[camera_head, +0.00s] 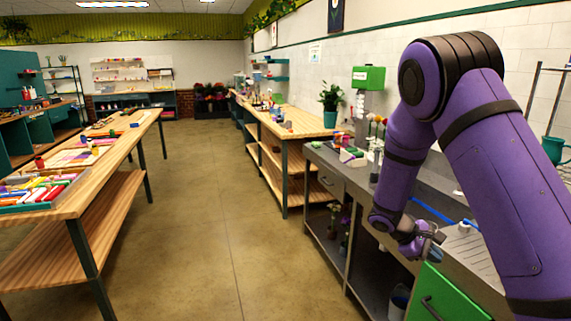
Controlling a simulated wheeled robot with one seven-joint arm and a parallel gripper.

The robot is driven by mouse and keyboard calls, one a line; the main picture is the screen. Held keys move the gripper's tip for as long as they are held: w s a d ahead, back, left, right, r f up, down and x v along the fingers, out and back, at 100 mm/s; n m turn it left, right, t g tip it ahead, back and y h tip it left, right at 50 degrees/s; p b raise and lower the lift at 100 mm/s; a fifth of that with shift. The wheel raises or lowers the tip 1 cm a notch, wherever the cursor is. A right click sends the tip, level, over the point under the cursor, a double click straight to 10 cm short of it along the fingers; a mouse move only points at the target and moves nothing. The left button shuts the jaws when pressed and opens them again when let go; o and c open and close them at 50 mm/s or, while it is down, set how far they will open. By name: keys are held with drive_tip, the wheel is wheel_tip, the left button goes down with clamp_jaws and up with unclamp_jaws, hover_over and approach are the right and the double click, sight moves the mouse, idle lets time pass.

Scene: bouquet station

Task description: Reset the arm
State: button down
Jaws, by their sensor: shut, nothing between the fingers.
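My purple arm (490,150) fills the right side of the head view. It rises to a bent elbow at the top and comes down to my gripper (435,240), which is small and dark at the front edge of the metal counter. The gripper is shut and empty. It hangs at about counter height, above and in front of the green cabinet door (447,296). My arm hides part of the counter and the wall behind it.
The metal counter (335,160) runs along the right, with flowers (377,125) in a holder and a teal mug (553,150). A wooden table (310,130) with a potted plant (331,98) stands beyond. A long wooden table (120,125) is at left. The floor (205,220) between is clear.

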drive_tip(key=s+a+r+m+t+y, duration=0.1)
drive_tip(key=s+a+r+m+y, duration=0.15)
drive_tip(key=s+r, duration=0.6)
drive_tip(key=s+a+r+m+t+y, duration=0.1)
drive_tip(key=s+r+m+t+y, duration=0.25)
drive_tip(key=r, duration=0.85)
drive_tip(key=s+a+r+t+y, duration=0.1)
drive_tip(key=s+r, duration=0.3)
drive_tip(key=s, duration=0.5)
drive_tip(key=s+a+r+m+t+y, duration=0.1)
drive_tip(key=s+a+r+t+y, duration=0.1)
drive_tip(key=s, duration=0.7)
drive_tip(key=shift+a+r+m+y, duration=0.3)
drive_tip(key=shift+a+r+y, duration=0.3)
drive_tip(key=shift+a+r, duration=0.65)
drive_tip(key=shift+f+t, duration=0.1)
drive_tip(key=shift+t, duration=0.15)
